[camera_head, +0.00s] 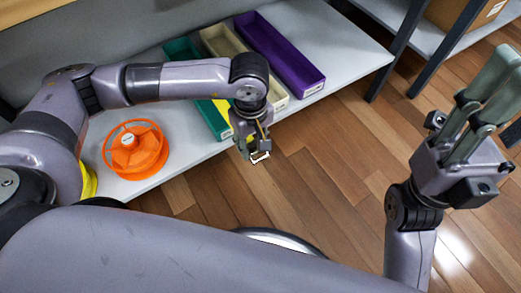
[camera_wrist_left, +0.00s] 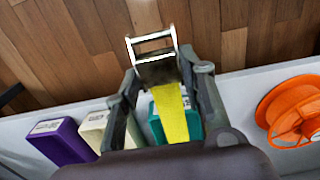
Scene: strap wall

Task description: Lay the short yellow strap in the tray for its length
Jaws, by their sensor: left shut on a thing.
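My left gripper (camera_head: 254,150) is shut on the yellow strap by its metal buckle end, in front of the shelf edge. In the left wrist view the silver buckle (camera_wrist_left: 152,42) sticks out beyond the fingertips, and the yellow strap (camera_wrist_left: 172,115) runs back between the fingers, over the teal tray (camera_wrist_left: 156,122). In the head view a bit of yellow strap (camera_head: 222,107) shows beside the arm, across the teal tray (camera_head: 211,116); whether it touches the tray is unclear. The beige tray (camera_head: 222,40) and purple tray (camera_head: 280,55) stand beside it. My right gripper (camera_head: 498,70) points up, away from the shelf.
An orange reel (camera_head: 135,150) sits on the grey shelf (camera_head: 330,45), left of the trays. A yellow thing (camera_head: 88,183), partly hidden by my arm, is at the shelf's left. A cardboard box (camera_head: 462,12) stands on another rack. The wooden floor in front is clear.

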